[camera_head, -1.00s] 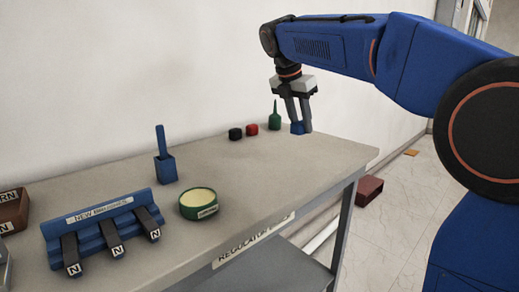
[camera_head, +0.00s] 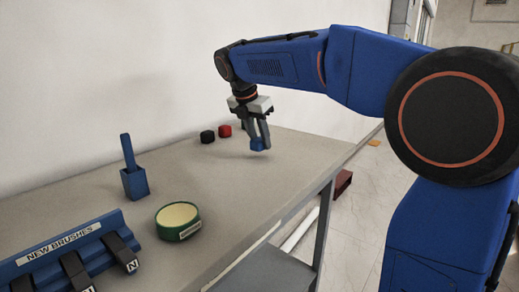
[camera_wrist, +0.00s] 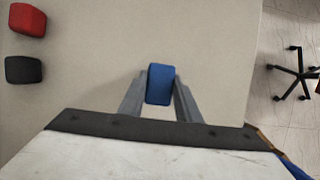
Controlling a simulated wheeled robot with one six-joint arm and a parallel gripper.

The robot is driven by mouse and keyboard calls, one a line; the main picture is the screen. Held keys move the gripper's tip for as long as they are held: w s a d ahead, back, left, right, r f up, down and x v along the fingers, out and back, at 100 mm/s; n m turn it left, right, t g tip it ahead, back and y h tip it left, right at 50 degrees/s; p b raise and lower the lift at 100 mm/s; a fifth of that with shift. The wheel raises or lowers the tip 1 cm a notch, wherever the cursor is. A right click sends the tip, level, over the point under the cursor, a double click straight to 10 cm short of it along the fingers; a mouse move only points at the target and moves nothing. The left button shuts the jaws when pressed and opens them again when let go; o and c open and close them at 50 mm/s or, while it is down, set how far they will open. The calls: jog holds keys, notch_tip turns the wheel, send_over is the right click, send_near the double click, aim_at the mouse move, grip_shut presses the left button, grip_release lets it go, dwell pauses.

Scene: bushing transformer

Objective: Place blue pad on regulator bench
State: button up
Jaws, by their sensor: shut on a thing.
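My gripper (camera_head: 258,142) is shut on the blue pad (camera_head: 257,145), a small rounded block. The pad sits between the two grey fingers in the wrist view (camera_wrist: 160,84). It is over the far part of the regulator bench (camera_head: 290,150), a grey-beige top. In the head view the pad is close to the surface, with a faint shadow under it; I cannot tell for certain whether it touches.
A red pad (camera_head: 225,130) and a black pad (camera_head: 207,137) lie left of my gripper. Nearer are a blue holder (camera_head: 135,184), a green round tin (camera_head: 178,222) and a new-brushes rack (camera_head: 60,250). A wheeled chair base (camera_wrist: 298,72) stands on the floor beyond the bench edge.

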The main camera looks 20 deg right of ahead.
aim_at(260, 149)
jog(key=shift+f, duration=1.6)
jog(key=shift+f, duration=0.1)
jog(key=o, duration=1)
jog(key=v, duration=1.2)
